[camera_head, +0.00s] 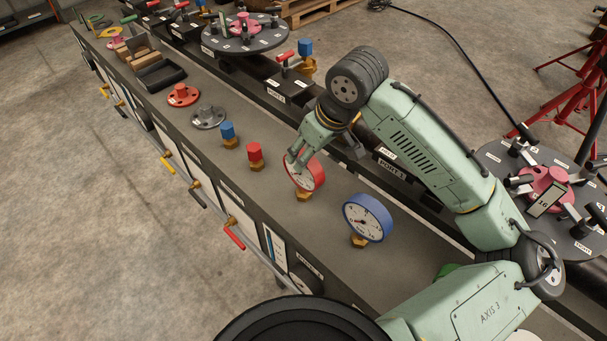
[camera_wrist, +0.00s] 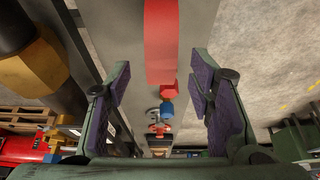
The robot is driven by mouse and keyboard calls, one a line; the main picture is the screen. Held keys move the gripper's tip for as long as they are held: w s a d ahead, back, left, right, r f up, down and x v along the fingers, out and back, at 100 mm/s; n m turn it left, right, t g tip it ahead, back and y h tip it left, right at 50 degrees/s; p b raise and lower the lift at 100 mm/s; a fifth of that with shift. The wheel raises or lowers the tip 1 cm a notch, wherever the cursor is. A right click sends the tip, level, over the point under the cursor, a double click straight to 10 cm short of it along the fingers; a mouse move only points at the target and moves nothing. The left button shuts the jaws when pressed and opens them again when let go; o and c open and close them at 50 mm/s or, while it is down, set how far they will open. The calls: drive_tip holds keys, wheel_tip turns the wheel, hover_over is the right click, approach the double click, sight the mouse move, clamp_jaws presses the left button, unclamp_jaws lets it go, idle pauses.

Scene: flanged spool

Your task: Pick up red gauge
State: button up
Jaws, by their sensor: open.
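The red gauge (camera_head: 317,175) stands upright on the grey bench top, with a white dial and a brass hex fitting below. My gripper (camera_head: 297,158) is right at its upper part, with its fingers over the dial side in the head view. In the wrist view, the gauge's red rim (camera_wrist: 162,42) lies edge-on between the tips of my gripper (camera_wrist: 163,82). The purple-padded fingers are spread, with a visible gap on each side of the rim. The dial is hidden in the wrist view.
A blue gauge (camera_head: 368,217) stands close by, nearer the camera. A red hex-topped fitting (camera_head: 254,153) and a blue one (camera_head: 228,132) stand beyond, then a grey flange (camera_head: 208,117) and a red flange (camera_head: 183,95). A dark rail with port labels runs alongside.

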sight(303, 177)
drive_tip(key=b+x, duration=0.1)
drive_tip(key=x, duration=0.2)
drive_tip(key=shift+w+a+f+b, duration=0.15)
drive_tip(key=shift+f+b, duration=0.1)
drive_tip(key=shift+b, duration=0.15)
drive_tip(key=shift+r, duration=0.15)
drive_tip(key=shift+c, duration=0.5)
clamp_jaws()
